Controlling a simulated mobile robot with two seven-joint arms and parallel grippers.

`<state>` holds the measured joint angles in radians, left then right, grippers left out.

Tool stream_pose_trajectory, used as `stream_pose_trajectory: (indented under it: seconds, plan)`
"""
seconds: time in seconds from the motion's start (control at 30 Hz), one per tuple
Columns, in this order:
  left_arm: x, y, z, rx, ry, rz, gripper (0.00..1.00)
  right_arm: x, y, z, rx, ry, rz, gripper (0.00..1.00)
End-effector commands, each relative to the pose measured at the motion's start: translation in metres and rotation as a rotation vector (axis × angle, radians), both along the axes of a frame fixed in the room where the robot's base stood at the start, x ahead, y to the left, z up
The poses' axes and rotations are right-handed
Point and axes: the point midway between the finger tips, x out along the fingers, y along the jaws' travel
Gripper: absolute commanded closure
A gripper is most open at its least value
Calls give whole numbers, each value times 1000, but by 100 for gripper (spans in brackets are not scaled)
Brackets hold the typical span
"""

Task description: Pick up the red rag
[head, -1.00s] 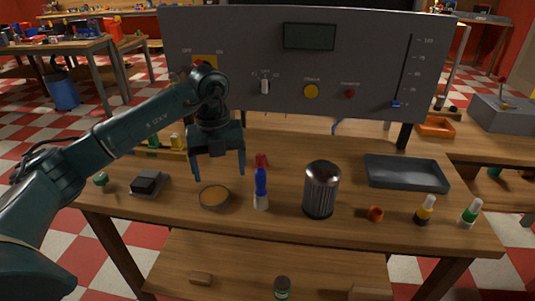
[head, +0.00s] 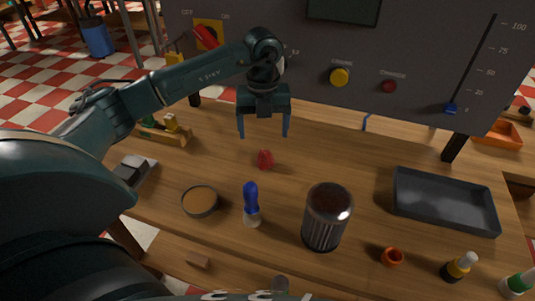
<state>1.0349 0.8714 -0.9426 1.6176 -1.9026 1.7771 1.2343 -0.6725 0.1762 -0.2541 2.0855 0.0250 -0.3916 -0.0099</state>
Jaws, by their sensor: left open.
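The red rag (head: 265,159) is a small crumpled red piece lying on the wooden workbench (head: 350,163), near its middle. My left gripper (head: 263,133) is open and empty, pointing down, with its two blue fingertips spread. In the head view it appears above and behind the rag, apart from it. My right gripper is not in view.
In front of the rag stand a blue-topped brush or bottle (head: 251,204), a round tin (head: 200,201) and a ribbed metal canister (head: 327,217). A dark tray (head: 445,203) lies right. The grey control panel (head: 400,50) rises behind. Bench around the rag is clear.

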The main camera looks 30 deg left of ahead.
Motion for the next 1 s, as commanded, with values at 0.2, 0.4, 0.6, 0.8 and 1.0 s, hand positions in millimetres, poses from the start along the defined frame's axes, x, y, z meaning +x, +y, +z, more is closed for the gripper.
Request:
stream_pose_trajectory:
  seconds: [0.2, 0.4, 0.6, 0.8, 1.0]
  plan:
    - [0, 0, -34, 0, 1, -1, 20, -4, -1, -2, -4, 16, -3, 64]
    - [1, 0, -47, -1, 1, 0, 20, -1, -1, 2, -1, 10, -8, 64]
    - [5, 1, -77, 0, 3, -1, 20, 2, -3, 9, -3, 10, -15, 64]
    - [5, 1, -93, 0, 0, -1, 20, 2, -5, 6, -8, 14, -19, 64]
    - [6, 1, -94, 0, -1, -2, 20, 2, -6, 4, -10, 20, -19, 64]
